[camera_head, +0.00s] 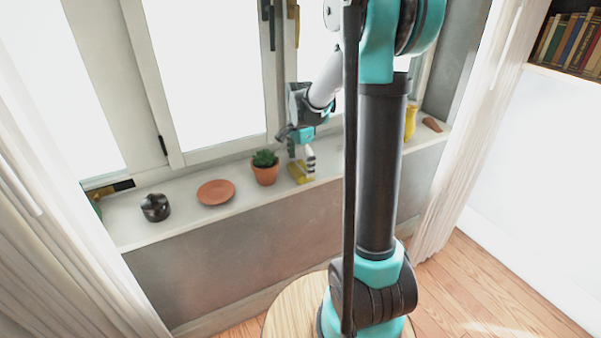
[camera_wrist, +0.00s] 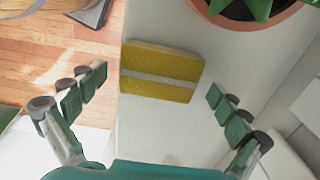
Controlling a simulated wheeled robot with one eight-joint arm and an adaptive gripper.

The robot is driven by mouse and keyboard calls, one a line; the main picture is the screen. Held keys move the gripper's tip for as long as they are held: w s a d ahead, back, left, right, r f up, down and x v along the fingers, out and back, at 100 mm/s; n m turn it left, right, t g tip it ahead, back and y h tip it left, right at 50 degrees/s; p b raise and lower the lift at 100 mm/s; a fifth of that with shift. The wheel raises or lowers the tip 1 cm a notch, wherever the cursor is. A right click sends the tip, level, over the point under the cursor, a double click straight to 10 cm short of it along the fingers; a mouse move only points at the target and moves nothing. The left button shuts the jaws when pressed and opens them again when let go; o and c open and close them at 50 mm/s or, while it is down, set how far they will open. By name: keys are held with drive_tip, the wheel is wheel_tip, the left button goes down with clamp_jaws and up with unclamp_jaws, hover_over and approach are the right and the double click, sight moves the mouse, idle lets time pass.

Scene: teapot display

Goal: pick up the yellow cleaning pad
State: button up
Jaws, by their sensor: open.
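The yellow cleaning pad (camera_wrist: 160,88) lies flat on the white window sill, with a pale grey stripe across its middle. In the head view the yellow pad (camera_head: 300,172) is on the sill just right of the potted plant, partly hidden by my gripper. My gripper (camera_head: 301,153) is above the pad, pointing down. In the wrist view my gripper (camera_wrist: 158,100) is open and empty, with one finger to each side of the pad. The fingers are apart from the pad.
A succulent in a terracotta pot (camera_head: 265,172) stands close beside the pad; its rim (camera_wrist: 262,22) shows at the wrist view's top right. A terracotta saucer (camera_head: 216,192) and a black object (camera_head: 155,207) sit further left. A yellow vase (camera_head: 410,122) stands right. The window (camera_head: 205,70) rises behind.

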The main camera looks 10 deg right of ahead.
sight(300, 167)
drive_tip(key=shift+f, duration=0.75)
drive_tip(key=shift+c, duration=0.2)
drive_tip(key=c, duration=1.1)
drive_tip(key=shift+r, duration=0.15)
wheel_tip(300, 167, up, 20)
drive_tip(key=shift+f, duration=0.1)
